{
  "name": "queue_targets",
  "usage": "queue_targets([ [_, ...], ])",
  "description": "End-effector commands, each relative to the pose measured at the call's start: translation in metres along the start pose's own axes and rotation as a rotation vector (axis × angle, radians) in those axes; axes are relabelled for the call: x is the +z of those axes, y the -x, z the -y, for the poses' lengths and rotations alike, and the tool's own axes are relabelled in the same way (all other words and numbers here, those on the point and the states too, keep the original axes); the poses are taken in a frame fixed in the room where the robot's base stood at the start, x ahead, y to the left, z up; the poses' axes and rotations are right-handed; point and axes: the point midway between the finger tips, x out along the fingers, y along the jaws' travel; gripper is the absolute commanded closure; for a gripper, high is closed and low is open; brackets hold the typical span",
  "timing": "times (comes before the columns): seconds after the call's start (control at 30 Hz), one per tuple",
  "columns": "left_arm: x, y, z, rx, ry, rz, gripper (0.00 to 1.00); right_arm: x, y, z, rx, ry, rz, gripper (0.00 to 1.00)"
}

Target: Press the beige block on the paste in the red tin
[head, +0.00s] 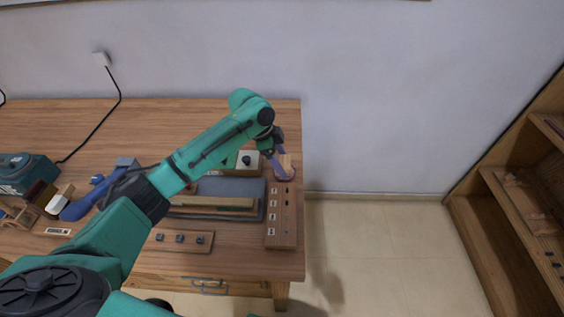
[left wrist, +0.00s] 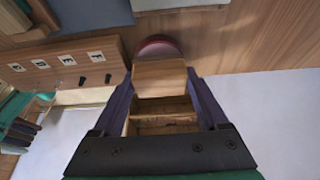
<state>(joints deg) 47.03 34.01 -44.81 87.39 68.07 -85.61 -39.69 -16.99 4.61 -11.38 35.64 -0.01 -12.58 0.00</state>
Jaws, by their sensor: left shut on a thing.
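The block also shows in the head view (head: 286,160). The red tin (left wrist: 157,46) shows as a dark red rounded rim just past the block, partly covered by it. The paste in the tin is hidden. I cannot tell whether block and paste touch. My right gripper is not in view.
A wooden strip with picture labels and dark pegs (head: 281,230) lies along the table's right edge. A grey tray with wooden bars (head: 235,187) is left of it. A small peg board (head: 183,240) lies in front. Beyond the wooden table (head: 180,112) is bare floor (head: 370,240).

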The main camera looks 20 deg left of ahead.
Motion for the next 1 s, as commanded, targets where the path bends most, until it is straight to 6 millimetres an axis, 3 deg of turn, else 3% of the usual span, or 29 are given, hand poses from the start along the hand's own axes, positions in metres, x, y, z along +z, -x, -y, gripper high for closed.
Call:
queue_targets([
  [1.0,0.0018,-0.005,-0.0002,0.001,0.0,0.0,0.86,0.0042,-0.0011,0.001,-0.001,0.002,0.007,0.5],
])
